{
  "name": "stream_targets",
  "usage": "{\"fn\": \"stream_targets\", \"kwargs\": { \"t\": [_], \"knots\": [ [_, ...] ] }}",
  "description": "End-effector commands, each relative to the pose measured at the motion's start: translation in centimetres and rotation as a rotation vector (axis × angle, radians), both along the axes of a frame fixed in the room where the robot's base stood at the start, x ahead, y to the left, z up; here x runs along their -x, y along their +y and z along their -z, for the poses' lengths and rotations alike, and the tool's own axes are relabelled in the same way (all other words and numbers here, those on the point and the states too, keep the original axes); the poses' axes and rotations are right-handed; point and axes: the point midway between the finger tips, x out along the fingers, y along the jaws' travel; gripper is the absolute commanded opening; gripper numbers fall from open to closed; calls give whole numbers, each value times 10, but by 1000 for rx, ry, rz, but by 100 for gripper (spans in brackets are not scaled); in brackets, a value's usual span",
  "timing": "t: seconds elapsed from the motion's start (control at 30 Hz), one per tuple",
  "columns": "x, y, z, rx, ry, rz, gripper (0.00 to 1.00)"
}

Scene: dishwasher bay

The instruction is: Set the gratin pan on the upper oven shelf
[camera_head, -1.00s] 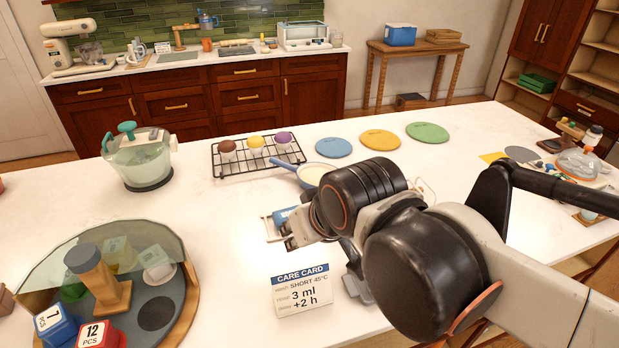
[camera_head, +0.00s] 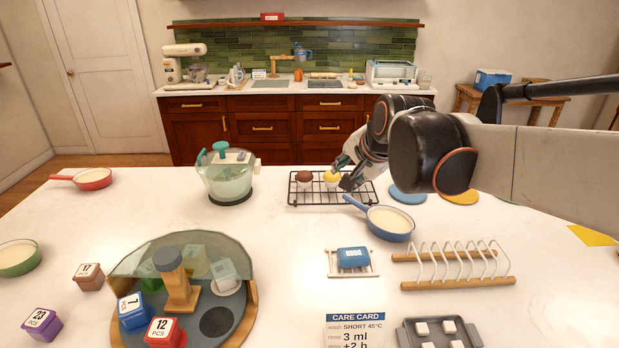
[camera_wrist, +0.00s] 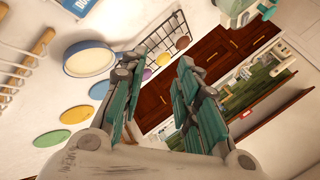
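Three shallow pans with pale contents stand on the white counter; I cannot tell which is the gratin pan. The blue pan (camera_head: 388,224) is right of centre, its handle toward the rack; it also shows in the wrist view (camera_wrist: 90,60). The red pan (camera_head: 93,179) is at the far left, and the green pan (camera_head: 18,258) is cut by the left edge. My gripper (camera_head: 349,176) is by the wire rack's right half, behind the blue pan in the picture. In the wrist view its fingers (camera_wrist: 156,68) are spread and empty. I see no oven shelf.
The wire rack (camera_head: 305,204) holds cupcakes; my gripper hides the purple one in the head view. A glass pot (camera_head: 228,182), a domed round tray (camera_head: 243,318), a slotted dish rack (camera_head: 458,284) and a muffin tin (camera_head: 463,322) stand around.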

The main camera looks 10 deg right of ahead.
Motion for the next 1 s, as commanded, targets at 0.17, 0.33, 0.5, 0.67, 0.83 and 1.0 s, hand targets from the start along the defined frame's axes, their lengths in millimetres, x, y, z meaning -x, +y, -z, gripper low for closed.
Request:
{"fn": "stream_targets", "kwargs": {
  "t": [0.17,0.33,0.5,0.67,0.83,1.0],
  "knots": [
    [-50,-29,18,-198,70,242,29],
    [-88,-59,47,-376,140,481,29],
    [-119,-89,81,-535,203,715,29],
    [-143,-116,116,-665,252,927,29],
    [-159,-139,148,-769,290,1108,29],
    [-165,-150,165,-821,309,1203,29]
  ]
}}
